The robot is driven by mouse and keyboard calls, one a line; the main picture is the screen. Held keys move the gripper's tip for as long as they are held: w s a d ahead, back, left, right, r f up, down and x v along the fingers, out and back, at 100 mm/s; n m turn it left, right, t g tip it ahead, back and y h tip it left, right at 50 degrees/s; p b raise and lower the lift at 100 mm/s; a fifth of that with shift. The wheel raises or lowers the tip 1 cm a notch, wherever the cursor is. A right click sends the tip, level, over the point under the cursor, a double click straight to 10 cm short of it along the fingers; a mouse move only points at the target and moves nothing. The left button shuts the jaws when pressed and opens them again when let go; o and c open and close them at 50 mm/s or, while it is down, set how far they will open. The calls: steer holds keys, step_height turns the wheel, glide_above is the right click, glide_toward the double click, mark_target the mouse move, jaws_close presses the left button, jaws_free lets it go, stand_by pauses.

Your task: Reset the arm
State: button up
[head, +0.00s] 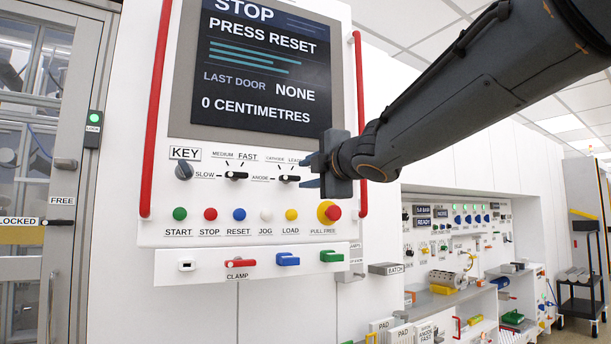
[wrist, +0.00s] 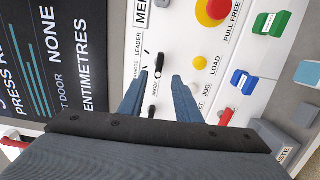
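My gripper (head: 309,172) is in front of the white control panel (head: 150,232), at the right of its row of knobs. In the wrist view my gripper (wrist: 159,80) shows two blue-grey fingers spread apart, with nothing clasped between them. The black selector knob (head: 289,179) marked ANODE and LEADER is just left of the fingertips in the head view. In the wrist view a black knob (wrist: 158,66) appears in the gap between the fingertips; I cannot tell how far behind it is. My dark arm reaches in from the upper right.
A screen (head: 262,70) reads STOP, PRESS RESET. Below are coloured buttons, including blue RESET (head: 239,214), and a red PULL FREE knob (head: 333,212). Red rails (head: 155,110) flank the screen. A stocked bench (head: 470,290) stands right; a door (head: 60,180) stands left.

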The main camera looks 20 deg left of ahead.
stand_by(0.4)
steer(key=w+d+f+m+h+p, duration=0.1)
steer(key=w+d+f+m+h, duration=0.2)
steer(key=d+f, duration=0.35)
steer(key=w+d+f+m+h+p, duration=0.1)
steer(key=d+f+m+h, duration=0.3)
steer(key=f, duration=0.3)
steer(key=s+d+f+m+g+h+p, duration=0.3)
steer(key=d+f+m, duration=0.5)
steer(key=d+f, duration=0.85)
steer(key=s+d+f+m+g+h, duration=0.1)
steer(key=s+d+f+m+g, duration=0.1)
steer(key=s+d+f+m, duration=0.3)
steer(key=s+d+f+g+h, duration=0.1)
steer(key=s+d+f+g, duration=0.2)
steer(key=s+f, duration=0.4)
steer(key=s+d+f+m+g+p, duration=0.1)
steer(key=s+d+f+m+g, duration=0.1)
steer(key=s, duration=0.7)
steer(key=s+d+f+m+g, duration=0.1)
steer(key=s+f+m+g, duration=0.2)
steer(key=s+f, duration=0.3)
steer(key=s+m, duration=0.1)
steer(key=s, duration=0.2)
steer(key=shift+s+d+f+m+p, duration=0.15)
steer(key=shift+s+d+m+p, duration=0.15)
steer(key=shift+d+p, duration=0.1)
steer(key=shift+w+a, duration=0.15)
